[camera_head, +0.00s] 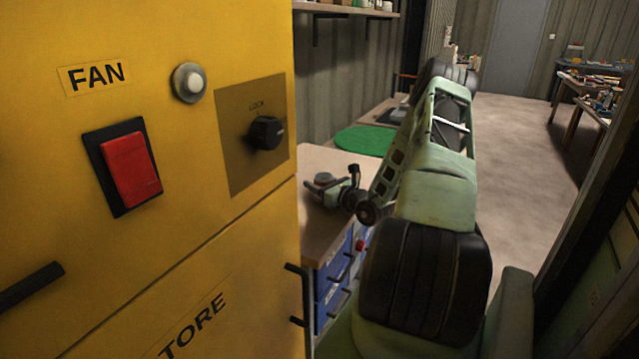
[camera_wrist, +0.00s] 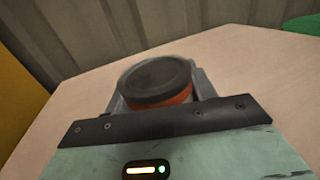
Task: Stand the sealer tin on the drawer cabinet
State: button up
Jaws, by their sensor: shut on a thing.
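The sealer tin (camera_wrist: 158,82) shows in the wrist view with a dark round lid and an orange band. It sits between the fingers of my gripper (camera_head: 327,185), which is shut on it. In the head view the tin is small and mostly hidden by the gripper. The drawer cabinet (camera_head: 319,228) has a pale wooden top and blue drawers. My gripper and the tin are over this top, near its middle. The tin looks about upright. I cannot tell whether its base touches the top.
A yellow cabinet (camera_head: 200,190) with a red fan switch (camera_head: 130,170) and a lock knob (camera_head: 266,132) stands close at the left. A green round mat (camera_head: 362,141) lies beyond the drawer cabinet. The wooden top around the tin looks clear. Open floor (camera_head: 515,150) lies at the right.

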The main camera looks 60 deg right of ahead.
jog(key=shift+f, duration=0.1)
jog(key=o, duration=1.2)
jog(key=shift+r, duration=0.2)
jog(key=b+v, duration=0.1)
jog(key=v, duration=1.1)
jog(key=shift+s, duration=0.1)
